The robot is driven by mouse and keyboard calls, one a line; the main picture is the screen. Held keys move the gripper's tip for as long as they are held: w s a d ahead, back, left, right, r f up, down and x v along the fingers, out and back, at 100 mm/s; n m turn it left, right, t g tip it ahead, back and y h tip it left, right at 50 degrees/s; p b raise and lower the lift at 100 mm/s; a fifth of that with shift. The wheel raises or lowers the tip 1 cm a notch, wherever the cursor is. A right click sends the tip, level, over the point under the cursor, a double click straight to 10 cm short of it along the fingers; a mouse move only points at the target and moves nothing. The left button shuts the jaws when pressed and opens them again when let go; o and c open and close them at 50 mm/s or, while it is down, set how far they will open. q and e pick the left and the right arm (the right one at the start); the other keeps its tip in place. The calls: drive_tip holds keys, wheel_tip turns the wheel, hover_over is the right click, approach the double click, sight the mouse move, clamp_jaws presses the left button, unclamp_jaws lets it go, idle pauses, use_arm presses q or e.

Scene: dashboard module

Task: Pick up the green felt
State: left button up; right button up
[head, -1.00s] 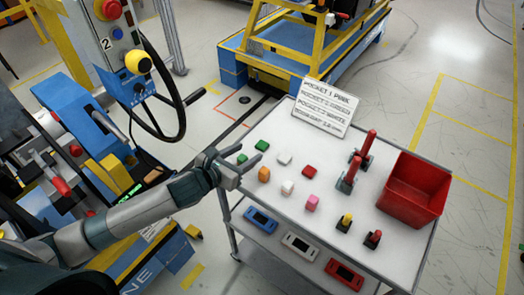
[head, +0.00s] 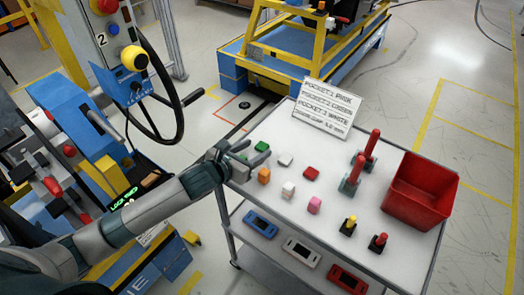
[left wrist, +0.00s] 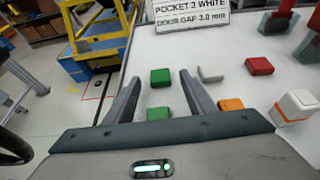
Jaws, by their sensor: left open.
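Two green pieces lie on the cart's left end: a far green piece (head: 262,146) and a near green piece (head: 242,157). I cannot tell for sure which is the felt. My left gripper (head: 240,153) is open and empty over that end, and partly hides the near piece. In the left wrist view the far green piece (left wrist: 160,77) shows between the fingertips, apart from both fingers. The near green piece (left wrist: 158,113) lies closer to the palm, partly cut off by it. My right gripper is not in view.
The grey cart top (head: 330,222) also holds white, red, orange and pink pieces, red-handled tools (head: 353,173) and a red bin (head: 420,190). A sign (head: 325,114) stands at the back edge. A steering wheel (head: 165,115) is left of the cart.

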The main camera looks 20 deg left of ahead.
sight(262, 147)
use_arm(q)
drive_tip(key=shift+b+x, duration=0.55)
drive_tip(key=shift+x, duration=0.55)
drive_tip(key=c, duration=1.1)
